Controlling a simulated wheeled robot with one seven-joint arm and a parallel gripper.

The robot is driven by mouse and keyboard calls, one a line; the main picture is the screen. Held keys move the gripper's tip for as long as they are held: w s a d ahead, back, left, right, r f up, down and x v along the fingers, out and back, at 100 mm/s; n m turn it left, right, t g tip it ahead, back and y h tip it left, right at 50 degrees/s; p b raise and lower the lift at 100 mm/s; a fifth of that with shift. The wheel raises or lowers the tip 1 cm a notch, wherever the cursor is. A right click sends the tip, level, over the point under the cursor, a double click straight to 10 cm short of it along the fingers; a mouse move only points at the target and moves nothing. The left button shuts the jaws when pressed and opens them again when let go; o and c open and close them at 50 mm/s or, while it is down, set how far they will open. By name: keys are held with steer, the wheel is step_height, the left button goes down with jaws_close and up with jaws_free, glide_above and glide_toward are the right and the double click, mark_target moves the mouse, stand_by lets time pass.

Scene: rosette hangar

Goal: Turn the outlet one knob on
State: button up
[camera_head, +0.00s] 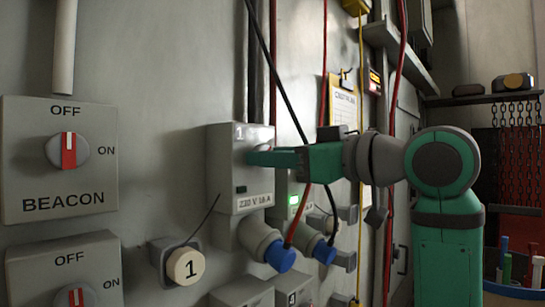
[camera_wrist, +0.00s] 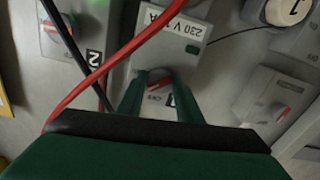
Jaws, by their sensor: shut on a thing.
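The outlet one box (camera_head: 225,178) is a grey wall unit marked 1 and 230 V 16 A, and its small indicator window (camera_head: 241,189) is dark. In the wrist view the same box (camera_wrist: 196,16) appears upside down, with its knob (camera_wrist: 157,87) showing a red pointer between my fingers. My gripper (camera_head: 257,157) reaches the box front from the right, level with the knob. In the wrist view my gripper (camera_wrist: 161,74) has one green finger on each side of the knob, shut on it. The fingers hide part of the knob, and its exact angle is hard to read.
The neighbouring outlet two (camera_head: 294,200) has a green lit indicator. Red and black cables (camera_wrist: 95,75) hang close to my gripper. The BEACON switch (camera_head: 68,152) is on the left. A plug marked 1 (camera_head: 185,266) hangs below left. Blue-capped sockets (camera_head: 280,257) protrude below the boxes.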

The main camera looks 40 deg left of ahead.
steer(key=shift+f+m, duration=0.15)
steer(key=shift+m, duration=3.85)
steer(key=o, duration=1)
steer(key=shift+o, duration=0.2)
steer(key=d, duration=1.1)
steer(key=shift+s, duration=0.45)
